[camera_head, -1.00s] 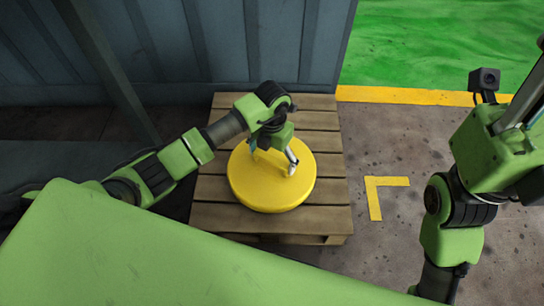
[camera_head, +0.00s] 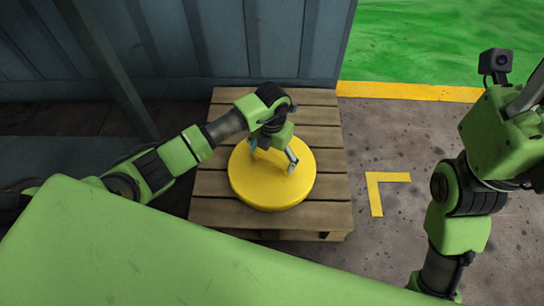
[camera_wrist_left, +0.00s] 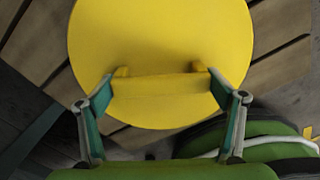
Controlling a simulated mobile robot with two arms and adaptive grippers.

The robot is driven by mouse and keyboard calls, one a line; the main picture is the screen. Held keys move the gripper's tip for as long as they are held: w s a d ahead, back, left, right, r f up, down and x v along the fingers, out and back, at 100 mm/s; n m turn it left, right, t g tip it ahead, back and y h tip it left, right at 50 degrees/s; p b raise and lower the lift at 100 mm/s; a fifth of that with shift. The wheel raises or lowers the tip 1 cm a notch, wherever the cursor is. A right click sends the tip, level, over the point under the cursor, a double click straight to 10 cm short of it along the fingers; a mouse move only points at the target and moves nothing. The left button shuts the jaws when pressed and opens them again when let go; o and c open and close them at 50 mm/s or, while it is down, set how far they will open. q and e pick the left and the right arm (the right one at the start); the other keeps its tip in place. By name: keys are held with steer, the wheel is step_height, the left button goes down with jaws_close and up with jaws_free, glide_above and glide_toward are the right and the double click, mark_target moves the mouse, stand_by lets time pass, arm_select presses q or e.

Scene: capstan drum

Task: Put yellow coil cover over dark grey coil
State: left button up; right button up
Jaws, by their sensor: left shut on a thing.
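The yellow coil cover (camera_head: 268,191) is a round, flat-topped disc on the wooden pallet in the head view. It also fills the upper middle of the left wrist view (camera_wrist_left: 160,40), with a raised yellow handle bar (camera_wrist_left: 160,86) across it. My left gripper (camera_head: 272,161) is above the cover, its fingers on the two ends of the handle bar, shut on it. The left wrist view shows this gripper (camera_wrist_left: 162,97) from behind. No dark grey coil is visible; whether one is under the cover is hidden. My right gripper is at the right edge, its fingertips out of frame.
The slatted wooden pallet (camera_head: 331,205) stands before a blue-grey corrugated wall (camera_head: 260,40). A yellow corner mark (camera_head: 376,190) lies on clear concrete to the right. A yellow line (camera_head: 410,91) borders green floor (camera_head: 450,50) behind.

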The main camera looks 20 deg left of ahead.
arm_select(q)
steer(key=shift+f, duration=0.15)
steer(key=o, duration=1.4)
